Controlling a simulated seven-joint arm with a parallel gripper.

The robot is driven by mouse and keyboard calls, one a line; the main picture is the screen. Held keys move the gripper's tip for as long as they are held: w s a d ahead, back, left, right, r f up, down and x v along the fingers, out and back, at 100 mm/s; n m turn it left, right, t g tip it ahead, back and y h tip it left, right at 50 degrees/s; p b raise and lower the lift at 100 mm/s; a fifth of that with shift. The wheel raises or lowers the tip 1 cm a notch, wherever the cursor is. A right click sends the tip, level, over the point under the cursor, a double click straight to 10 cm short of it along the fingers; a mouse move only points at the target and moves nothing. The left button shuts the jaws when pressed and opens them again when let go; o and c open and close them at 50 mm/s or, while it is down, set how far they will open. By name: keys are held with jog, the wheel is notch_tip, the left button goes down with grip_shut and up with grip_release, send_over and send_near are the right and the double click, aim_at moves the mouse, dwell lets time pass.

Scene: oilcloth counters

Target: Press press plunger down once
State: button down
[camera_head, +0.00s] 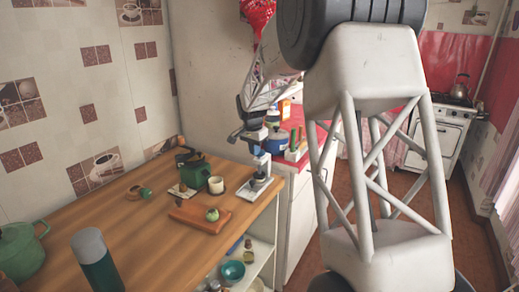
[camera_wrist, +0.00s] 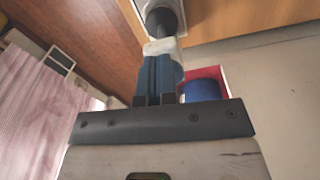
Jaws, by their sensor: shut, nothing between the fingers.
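The press shows in the wrist view as a dark round top (camera_wrist: 162,17) on a pale base, just beyond my fingertips. In the head view it is a small dark piece (camera_head: 259,177) on a white base plate (camera_head: 251,194) at the counter's right end. My gripper (camera_head: 261,171) points down over it with its blue fingers shut and empty. In the wrist view the pale tips of my gripper (camera_wrist: 161,47) lie side by side and overlap the press's near edge. I cannot tell whether they touch the plunger, or how far down the plunger is.
Close left of the press stand a white cup (camera_head: 216,185) and a green box-like device (camera_head: 195,171). A brown board (camera_head: 199,216) with a green round item lies in front. A green pot (camera_head: 20,250) and a flask (camera_head: 96,262) stand far left.

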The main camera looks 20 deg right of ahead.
jog(key=shift+s+a, duration=0.3)
jog(key=shift+a, duration=0.05)
jog(key=shift+r, duration=0.1)
notch_tip(320, 180, up, 8)
jog(key=shift+s+a, duration=0.25)
jog(key=shift+a, duration=0.05)
dwell(0.4)
dwell(0.6)
